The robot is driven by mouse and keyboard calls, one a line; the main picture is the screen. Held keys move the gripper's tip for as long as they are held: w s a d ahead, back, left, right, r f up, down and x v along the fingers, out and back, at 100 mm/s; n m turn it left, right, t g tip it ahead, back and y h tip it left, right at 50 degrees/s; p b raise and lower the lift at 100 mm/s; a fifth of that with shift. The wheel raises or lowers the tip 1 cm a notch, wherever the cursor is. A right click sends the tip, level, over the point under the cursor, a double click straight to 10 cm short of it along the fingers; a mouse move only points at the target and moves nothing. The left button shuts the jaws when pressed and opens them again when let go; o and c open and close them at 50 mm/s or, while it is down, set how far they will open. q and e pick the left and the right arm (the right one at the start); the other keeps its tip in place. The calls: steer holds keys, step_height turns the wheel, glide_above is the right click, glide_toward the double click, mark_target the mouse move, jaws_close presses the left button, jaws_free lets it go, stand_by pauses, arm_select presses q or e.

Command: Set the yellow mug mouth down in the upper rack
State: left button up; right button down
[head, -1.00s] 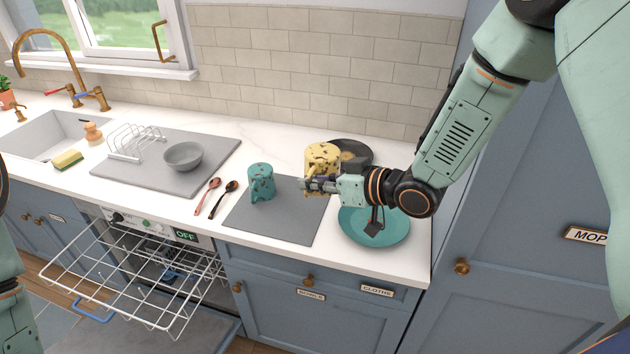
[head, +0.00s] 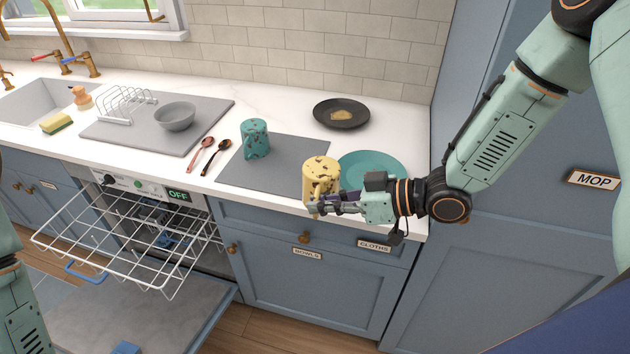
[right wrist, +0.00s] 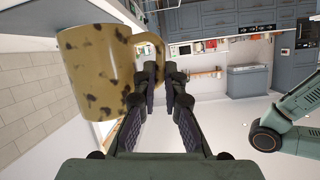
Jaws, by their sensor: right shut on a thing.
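The yellow mug (head: 322,174) with dark spots is held in the air by my right gripper (head: 335,203), near the counter's front edge. Its upper face looks closed, so it appears mouth down. In the right wrist view the mug (right wrist: 95,75) stands to the left of the fingers, and the right gripper (right wrist: 163,85) is shut on its handle. The upper rack (head: 84,271) is a white wire rack with a blue handle, pulled out of the dishwasher at the left. No dishes show in it. My left gripper is out of view; only part of that arm shows.
A teal mug (head: 255,138) stands on the grey mat (head: 285,165). The dishwasher door (head: 185,285) is open below the rack. Space in front of the drawers is clear.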

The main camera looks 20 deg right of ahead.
steer(key=s+f+b, duration=0.3)
steer(key=f+b, duration=0.4)
steer(key=f, duration=0.2)
steer(key=s+d+f+b, duration=0.1)
steer(key=s+f+b, duration=0.2)
steer(key=f+b, duration=0.5)
steer(key=shift+s+d+f, duration=0.25)
steer(key=shift+s+f, duration=0.05)
steer(key=shift+f, duration=0.25)
